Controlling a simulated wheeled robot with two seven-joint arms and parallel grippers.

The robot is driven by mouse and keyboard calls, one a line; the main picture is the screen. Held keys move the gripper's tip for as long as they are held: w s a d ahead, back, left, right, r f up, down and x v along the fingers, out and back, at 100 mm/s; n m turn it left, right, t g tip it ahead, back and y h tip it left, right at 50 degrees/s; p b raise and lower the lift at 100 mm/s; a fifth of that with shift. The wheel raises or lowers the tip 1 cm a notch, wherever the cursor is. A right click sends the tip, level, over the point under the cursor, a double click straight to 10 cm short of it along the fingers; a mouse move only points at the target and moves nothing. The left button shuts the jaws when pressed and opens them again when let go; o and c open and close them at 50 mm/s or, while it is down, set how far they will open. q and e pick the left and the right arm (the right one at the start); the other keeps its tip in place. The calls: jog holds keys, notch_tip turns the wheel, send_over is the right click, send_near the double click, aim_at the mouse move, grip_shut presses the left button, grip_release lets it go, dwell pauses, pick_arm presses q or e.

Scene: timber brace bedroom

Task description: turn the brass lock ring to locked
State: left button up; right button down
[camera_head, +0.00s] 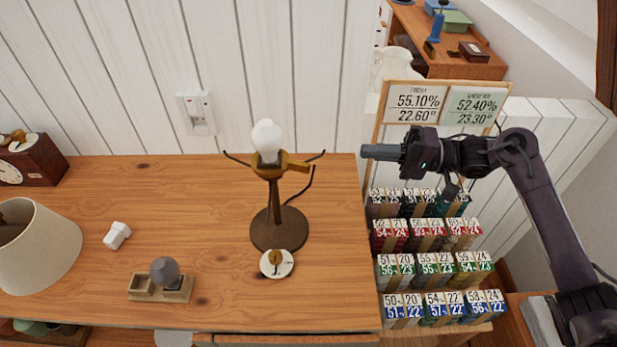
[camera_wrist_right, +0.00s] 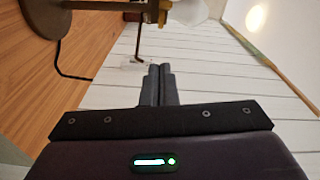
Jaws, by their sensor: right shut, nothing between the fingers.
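The brass lock ring (camera_head: 293,164) sits around the neck of the brown desk lamp (camera_head: 274,210), just below a white bulb (camera_head: 267,138). A brass tab on it points right, and thin dark arms reach out on both sides. My right gripper (camera_head: 368,152) is to the right of the lamp, roughly level with the ring in the picture, fingers pointing left. It is shut, empty and apart from the ring. In the right wrist view, the shut fingers (camera_wrist_right: 158,70) show centrally, with the lamp's neck and bulb (camera_wrist_right: 196,8) cut off at the top. My left gripper is not in view.
A lampshade (camera_head: 40,250) lies on the desk's left, near a white block (camera_head: 117,235) and a wooden holder (camera_head: 176,288) with a grey bulb. A small round dial (camera_head: 277,263) lies before the lamp. A rack of numbered boxes (camera_head: 430,265) stands right of the desk.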

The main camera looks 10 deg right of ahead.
aim_at(299, 167)
pick_arm(q)
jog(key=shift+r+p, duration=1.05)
jog(key=shift+p, duration=0.45)
pick_arm(e)
jog(key=a+m, duration=0.1)
jog(key=a, duration=1)
jog(key=shift+s+r+m, duration=0.2)
jog(key=shift+s+m, duration=0.15)
jog(key=shift+m, duration=0.05)
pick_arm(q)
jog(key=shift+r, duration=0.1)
